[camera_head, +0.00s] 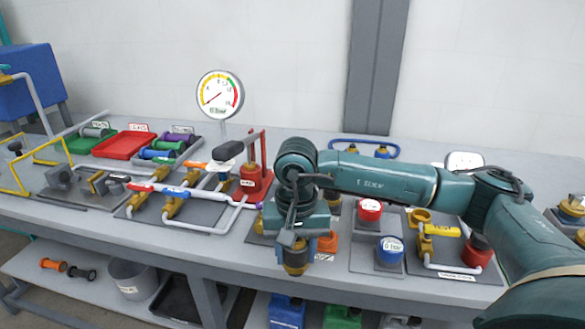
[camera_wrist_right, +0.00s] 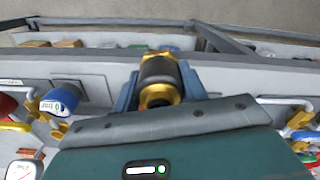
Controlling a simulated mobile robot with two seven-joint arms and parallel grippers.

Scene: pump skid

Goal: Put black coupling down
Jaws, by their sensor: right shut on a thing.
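My right gripper (camera_head: 294,243) points down at the front edge of the bench and is shut on the black coupling (camera_head: 295,258). The coupling has a black middle band and brass-yellow ends. In the right wrist view the black coupling (camera_wrist_right: 158,72) sits between the two blue-grey fingers of the gripper (camera_wrist_right: 160,85). Whether its lower end touches anything is hard to tell. My left gripper is not in view.
The grey bench (camera_head: 225,262) carries a pipe rig, a pressure gauge (camera_head: 220,94), a red tray (camera_head: 124,145), a green tray (camera_head: 82,146), a red-capped part (camera_head: 369,210) and a blue-capped part (camera_head: 390,250). A grey bucket (camera_head: 133,279) stands on the lower shelf.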

